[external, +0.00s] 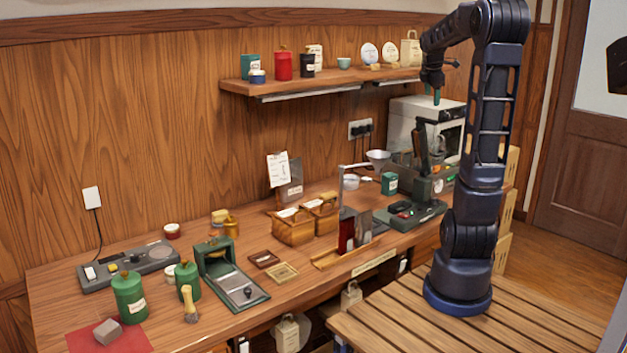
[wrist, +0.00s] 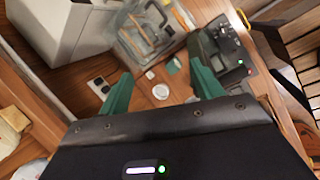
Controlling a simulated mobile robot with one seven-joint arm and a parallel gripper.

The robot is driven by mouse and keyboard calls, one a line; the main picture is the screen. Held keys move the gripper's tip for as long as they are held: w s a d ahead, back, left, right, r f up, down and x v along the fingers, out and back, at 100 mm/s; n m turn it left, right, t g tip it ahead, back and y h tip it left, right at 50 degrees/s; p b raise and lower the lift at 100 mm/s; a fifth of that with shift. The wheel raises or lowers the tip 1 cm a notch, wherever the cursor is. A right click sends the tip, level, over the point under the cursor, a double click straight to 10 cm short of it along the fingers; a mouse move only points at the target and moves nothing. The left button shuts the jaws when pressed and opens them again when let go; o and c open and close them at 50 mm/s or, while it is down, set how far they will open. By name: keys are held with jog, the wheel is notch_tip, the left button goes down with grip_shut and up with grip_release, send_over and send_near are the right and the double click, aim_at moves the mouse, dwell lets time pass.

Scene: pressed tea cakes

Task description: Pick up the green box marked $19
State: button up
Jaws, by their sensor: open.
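A small green box (external: 389,184) with a white label stands on the counter right of the middle, beside a dark machine. Another green box (external: 249,67) with a pale label stands at the left end of the wall shelf. I cannot read a price on either. My gripper (external: 436,97) is high above the counter, in front of the white appliance, with its green fingers pointing down. In the wrist view my gripper (wrist: 161,70) is open and empty, and a small green shape (wrist: 174,66), perhaps the counter box, shows far below between the fingers.
The wall shelf (external: 330,83) holds tins, cups and plates left of my gripper. A white appliance (external: 408,122) stands at the back right. A metal funnel (external: 378,157) and a dark machine (external: 413,214) stand close around the counter box.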

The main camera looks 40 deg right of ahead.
jog(key=s+d+f+n+g, duration=0.1)
jog(key=s+d+f+n, duration=0.15)
jog(key=d, duration=0.65)
jog(key=s+d+f+n, duration=0.1)
jog(key=s+d+n, duration=0.15)
jog(key=d, duration=0.65)
jog(key=s+d+f+n+g, duration=0.1)
jog(key=s+d+f+n, duration=0.15)
jog(key=d, duration=0.75)
jog(key=shift+m+h, duration=0.4)
jog(key=shift+m, duration=0.05)
jog(key=shift+w+d+f, duration=0.1)
jog(key=shift+d+f, duration=0.45)
jog(key=shift+f, duration=4.95)
jog(key=shift+w+d+f, duration=0.1)
jog(key=shift+d+f, duration=0.45)
jog(key=shift+f, duration=4.9)
jog(key=shift+d+f, duration=0.55)
jog(key=shift+f, duration=4.95)
jog(key=c, duration=1.1)
jog(key=shift+o, duration=0.2)
